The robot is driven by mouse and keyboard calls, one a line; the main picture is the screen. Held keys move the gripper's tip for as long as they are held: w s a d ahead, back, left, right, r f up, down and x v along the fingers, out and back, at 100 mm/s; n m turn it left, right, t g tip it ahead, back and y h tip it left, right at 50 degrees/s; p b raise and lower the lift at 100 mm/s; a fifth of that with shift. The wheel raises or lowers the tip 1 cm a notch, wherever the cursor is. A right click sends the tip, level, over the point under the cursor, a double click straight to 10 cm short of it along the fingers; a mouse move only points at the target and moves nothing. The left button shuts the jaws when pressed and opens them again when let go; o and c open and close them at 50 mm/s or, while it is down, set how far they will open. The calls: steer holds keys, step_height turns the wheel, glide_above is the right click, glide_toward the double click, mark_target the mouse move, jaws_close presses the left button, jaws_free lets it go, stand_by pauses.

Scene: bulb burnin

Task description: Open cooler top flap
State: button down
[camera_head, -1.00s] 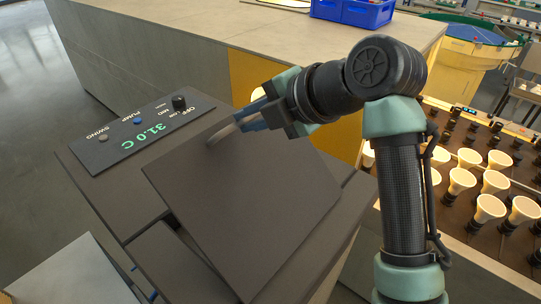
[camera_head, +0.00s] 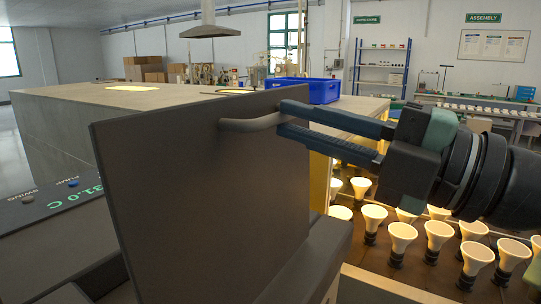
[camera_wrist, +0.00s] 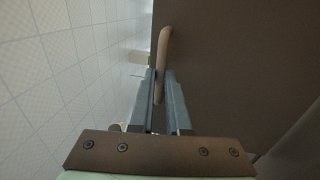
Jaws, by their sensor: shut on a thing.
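The cooler's top flap (camera_head: 205,185) is a dark grey panel standing nearly upright in the head view. Its curved grey handle (camera_head: 250,124) is near the top right of the panel. My gripper (camera_head: 285,118) comes in from the right, its two blue fingers closed around the handle's end. In the wrist view the handle (camera_wrist: 164,50) runs up from between the fingertips (camera_wrist: 163,75), and the flap (camera_wrist: 235,70) fills the right side. The cooler body (camera_head: 310,265) shows below the flap; the opening is mostly hidden behind the panel.
The control panel (camera_head: 62,205) with a green temperature reading is at the left. Rows of lit bulbs (camera_head: 440,235) stand on a rack right of the cooler, below my gripper. A blue crate (camera_head: 318,90) sits on the long counter (camera_head: 60,125) behind.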

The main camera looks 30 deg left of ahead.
steer(key=shift+d+f+y+b, duration=0.15)
steer(key=shift+d+y+b, duration=0.15)
steer(key=shift+d+b, duration=0.2)
steer(key=shift+d+f+y+b, duration=0.15)
steer(key=shift+d+y+b, duration=0.2)
steer(key=shift+d, duration=0.25)
steer(key=c, duration=0.9)
jaws_free()
steer(key=b+v, duration=0.1)
steer(key=v, duration=1.2)
steer(key=shift+r+b, duration=0.15)
steer(key=shift+b, duration=0.15)
